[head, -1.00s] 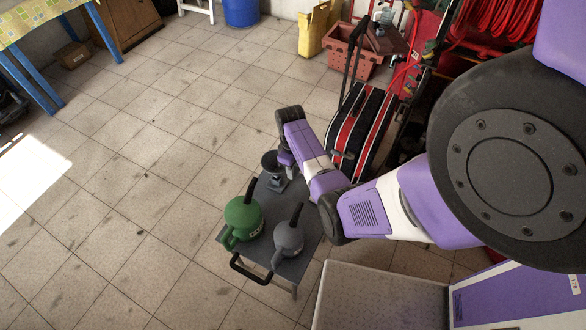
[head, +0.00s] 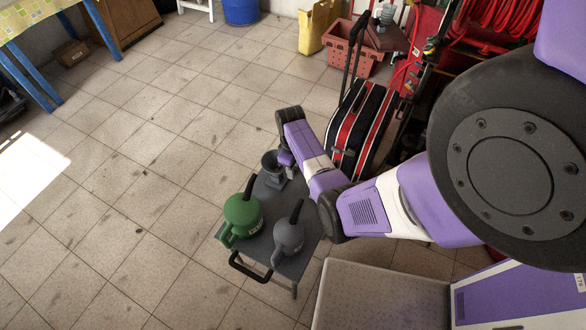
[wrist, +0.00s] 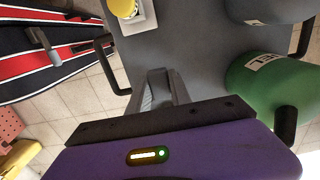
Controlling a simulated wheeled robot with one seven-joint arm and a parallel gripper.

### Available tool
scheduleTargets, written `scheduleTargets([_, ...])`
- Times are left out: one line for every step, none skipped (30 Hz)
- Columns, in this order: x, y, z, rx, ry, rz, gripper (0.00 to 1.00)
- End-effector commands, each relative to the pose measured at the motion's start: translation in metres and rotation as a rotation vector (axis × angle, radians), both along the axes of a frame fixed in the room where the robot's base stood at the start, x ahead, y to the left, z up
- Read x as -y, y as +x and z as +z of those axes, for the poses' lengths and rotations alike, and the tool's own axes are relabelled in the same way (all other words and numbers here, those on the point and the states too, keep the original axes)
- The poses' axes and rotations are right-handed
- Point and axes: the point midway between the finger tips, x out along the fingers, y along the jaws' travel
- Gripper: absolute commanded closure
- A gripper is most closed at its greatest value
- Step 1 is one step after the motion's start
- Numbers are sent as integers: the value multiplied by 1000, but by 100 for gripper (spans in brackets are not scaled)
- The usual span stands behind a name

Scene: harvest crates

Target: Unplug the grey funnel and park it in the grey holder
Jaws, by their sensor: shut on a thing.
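The grey funnel (head: 272,160) is at the far left end of the small grey table, its dark wide mouth facing up. My gripper (head: 286,159) is at its right side, shut on it. In the wrist view my gripper's fingers (wrist: 164,90) show over the tabletop, but the funnel is mostly hidden behind the gripper body. A grey piece (head: 276,178) shows directly under the funnel; I cannot tell whether it is the holder or whether the funnel is seated in it.
A green jug (head: 242,216) and a grey jug (head: 288,238) stand on the grey table (head: 262,200). The wrist view shows a yellow item (wrist: 123,7) on a white plate. A striped suitcase (head: 362,125) stands close beyond my arm. Floor at left is clear.

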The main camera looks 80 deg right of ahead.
Motion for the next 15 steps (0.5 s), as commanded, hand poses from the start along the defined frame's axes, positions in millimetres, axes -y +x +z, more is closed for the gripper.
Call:
scheduleTargets([0, 0, -2, 0, 0, 0, 100])
scheduleTargets([0, 0, -3, 0, 0, 0, 100])
scheduleTargets([0, 0, -4, 0, 0, 0, 100])
scheduleTargets([0, 0, -4, 0, 0, 0, 100])
scheduleTargets([0, 0, -5, 0, 0, 0, 100])
scheduleTargets([0, 0, -4, 0, 0, 0, 69])
scheduleTargets([0, 0, -4, 0, 0, 0, 63])
scheduleTargets([0, 0, -4, 0, 0, 0, 58])
scheduleTargets([0, 0, -4, 0, 0, 0, 50])
scheduleTargets([0, 0, -4, 0, 0, 0, 50])
scheduleTargets([0, 0, -4, 0, 0, 0, 50])
scheduleTargets([0, 0, -4, 0, 0, 0, 50])
scheduleTargets([0, 0, -4, 0, 0, 0, 50])
scheduleTargets([0, 0, -4, 0, 0, 0, 50])
scheduleTargets([0, 0, -4, 0, 0, 0, 50])
